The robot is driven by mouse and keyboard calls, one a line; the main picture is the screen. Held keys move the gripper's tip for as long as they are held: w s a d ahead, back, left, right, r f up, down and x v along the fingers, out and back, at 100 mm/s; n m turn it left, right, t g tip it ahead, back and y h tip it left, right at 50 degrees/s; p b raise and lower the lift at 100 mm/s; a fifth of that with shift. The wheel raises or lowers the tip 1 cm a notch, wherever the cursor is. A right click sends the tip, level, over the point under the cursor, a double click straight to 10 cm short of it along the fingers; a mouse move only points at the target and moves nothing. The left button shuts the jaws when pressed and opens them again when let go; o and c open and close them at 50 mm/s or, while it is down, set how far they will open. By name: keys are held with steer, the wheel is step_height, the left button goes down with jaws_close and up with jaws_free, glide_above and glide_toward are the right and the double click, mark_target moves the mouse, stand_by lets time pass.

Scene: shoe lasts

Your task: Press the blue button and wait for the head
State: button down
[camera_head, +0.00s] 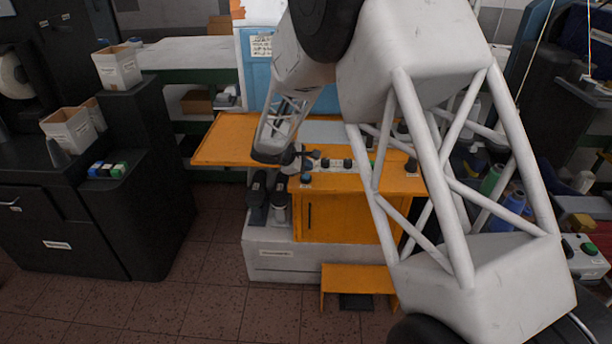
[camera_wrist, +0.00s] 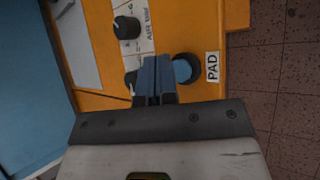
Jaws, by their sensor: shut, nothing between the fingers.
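The blue button (camera_wrist: 184,70) sits in a dark round collar on the orange panel, beside a white label reading PAD. In the head view the blue button (camera_head: 306,179) shows at the front left corner of the orange machine (camera_head: 345,215). My gripper (camera_wrist: 155,68) is shut and empty, its blue-grey fingertips together just left of the button in the wrist view and partly overlapping its collar. I cannot tell the height of the tips above the panel. In the head view my gripper (camera_head: 308,157) is small and dark over the panel. I cannot pick out the machine's head.
Black knobs (camera_wrist: 127,27) stand on the panel's white strip; a second knob (camera_wrist: 131,80) is partly hidden by the fingers. A black cabinet (camera_head: 95,195) with boxes stands at the left. An orange step (camera_head: 357,277) sits in front. The floor (camera_head: 205,260) between is clear.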

mark_target(306, 176)
steer(key=shift+f, duration=0.9)
stand_by(1.2)
steer(key=shift+r, duration=1)
stand_by(0.3)
steer(key=shift+r, duration=2.4)
